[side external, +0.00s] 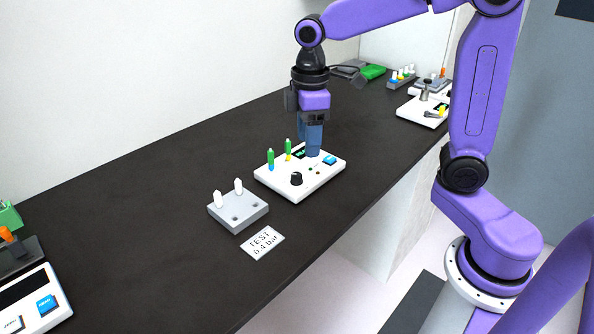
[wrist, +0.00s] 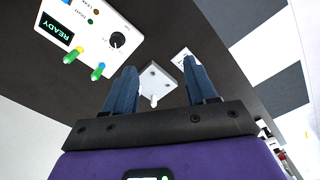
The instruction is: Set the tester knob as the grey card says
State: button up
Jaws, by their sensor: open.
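The tester is a white box (side external: 318,181) in the middle of the dark bench. Its black knob (side external: 296,179) stands on the near side of its top; it also shows in the wrist view (wrist: 117,39), with a light pointer mark. The tester's display (wrist: 55,30) reads READY. The pale card (side external: 262,242) lies flat on the bench to the near left and reads TEST with a bar value, seemingly 0.4 or 6.4. My gripper (side external: 311,148) points down over the tester's far part, apart from the knob. Its blue fingers (wrist: 160,78) are spread and empty.
Two green-topped vials (side external: 270,160) stand at the tester's left edge. A white device with a blue button (side external: 47,304) is at the near left. The bench beyond the tester's left is clear.

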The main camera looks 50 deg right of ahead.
jog(key=r, duration=0.1)
send_over(297, 174)
jog(key=shift+m, duration=0.4)
notch_tip(297, 174, down, 17)
jog(key=shift+r, duration=0.1)
dwell(0.3)
jog(key=c, duration=1.1)
